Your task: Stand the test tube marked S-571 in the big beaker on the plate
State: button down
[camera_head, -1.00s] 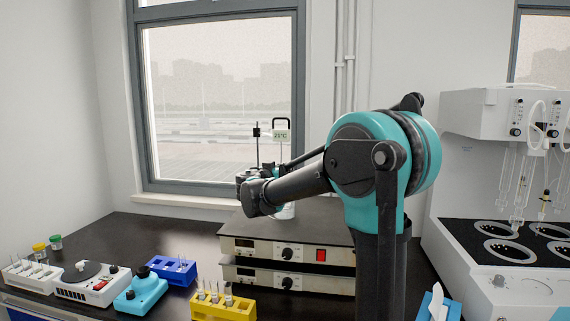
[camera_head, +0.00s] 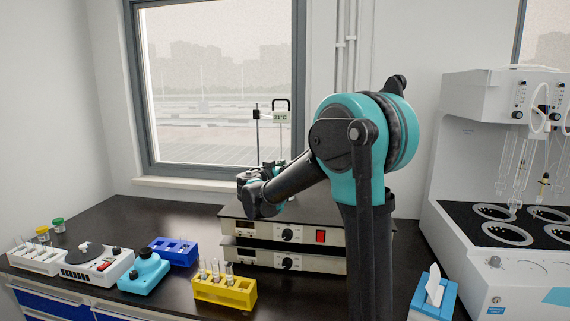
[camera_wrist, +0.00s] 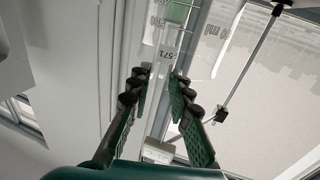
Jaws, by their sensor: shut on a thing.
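My gripper (camera_wrist: 160,88) is shut on a clear test tube (camera_wrist: 168,55) with a label ending in 571. The rest of the label cannot be read. Clear glass with "ml" markings, which looks like the big beaker (camera_wrist: 212,42), surrounds or lies behind the tube's far end; I cannot tell whether the tube is inside it. Something green shows at that end. In the head view my gripper (camera_head: 258,190) is over the left part of the dark-topped plate (camera_head: 325,215), and my arm hides the tube and most of the beaker.
A yellow rack (camera_head: 225,290), a blue rack (camera_head: 175,250), a white rack (camera_head: 35,258), a teal device (camera_head: 145,273) and a white device (camera_head: 95,262) stand left. A tissue box (camera_head: 433,300) is at right.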

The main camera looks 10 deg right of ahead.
jog(key=c, duration=1.3)
grip_release()
jog(key=shift+r, duration=2.45)
jog(key=v, duration=1.2)
